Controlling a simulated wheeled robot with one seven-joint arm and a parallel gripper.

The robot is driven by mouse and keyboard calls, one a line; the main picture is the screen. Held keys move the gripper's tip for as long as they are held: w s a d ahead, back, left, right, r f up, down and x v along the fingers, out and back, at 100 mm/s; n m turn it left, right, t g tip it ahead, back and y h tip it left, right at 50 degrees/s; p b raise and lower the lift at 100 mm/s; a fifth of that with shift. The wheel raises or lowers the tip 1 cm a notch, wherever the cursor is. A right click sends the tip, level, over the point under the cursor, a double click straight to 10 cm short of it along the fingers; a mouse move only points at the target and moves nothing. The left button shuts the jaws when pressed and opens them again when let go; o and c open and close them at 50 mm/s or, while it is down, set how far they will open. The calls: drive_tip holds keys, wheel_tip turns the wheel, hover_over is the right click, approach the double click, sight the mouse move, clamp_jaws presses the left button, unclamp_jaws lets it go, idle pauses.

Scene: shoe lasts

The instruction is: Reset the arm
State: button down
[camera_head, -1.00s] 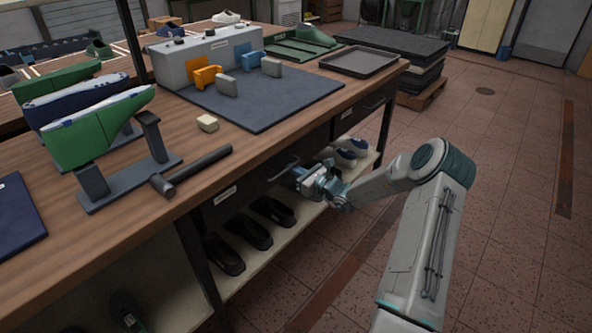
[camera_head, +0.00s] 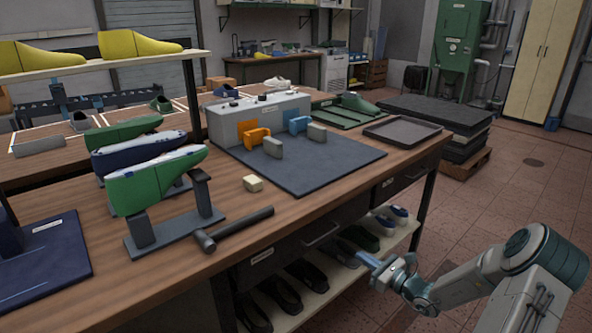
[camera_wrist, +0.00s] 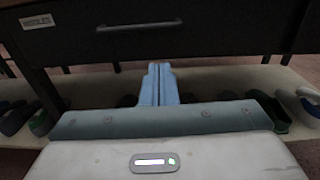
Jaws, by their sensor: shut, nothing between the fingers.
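My gripper (camera_head: 366,258) is at the lower right in the head view, in front of the bench's drawers and a little above the lower shelf. Its blue fingers (camera_wrist: 160,84) are together and empty in the wrist view, pointing at the gap beneath the drawer (camera_wrist: 130,32). My arm comes in from the lower right and is bent at the elbow. The fingers appear apart from the bench, though the exact distance is hard to tell.
The workbench (camera_head: 180,272) holds green and blue shoe lasts (camera_head: 150,180), a hammer (camera_head: 235,228), a dark mat (camera_head: 315,170) and a tray (camera_head: 402,131). Shoes stand on the lower shelf (camera_head: 318,300).

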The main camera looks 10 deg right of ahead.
drive_tip(key=s+a+r+n+g+p, duration=0.5)
drive_tip(key=s+a+r+n+g, duration=0.8)
drive_tip(key=a+n, duration=0.4)
drive_tip(key=s+d+r+n+t+h+p, duration=0.1)
drive_tip(key=s+d+r+n+h+p, duration=0.1)
drive_tip(key=s+r+n+h+p, duration=0.4)
drive_tip(key=shift+s+d+r+n+h, duration=0.15)
drive_tip(key=shift+s+r+n+h, duration=2.3)
drive_tip(key=shift+s+r, duration=3.05)
drive_tip(key=shift+s+f+n+y, duration=0.35)
drive_tip(key=shift+s+f, duration=0.05)
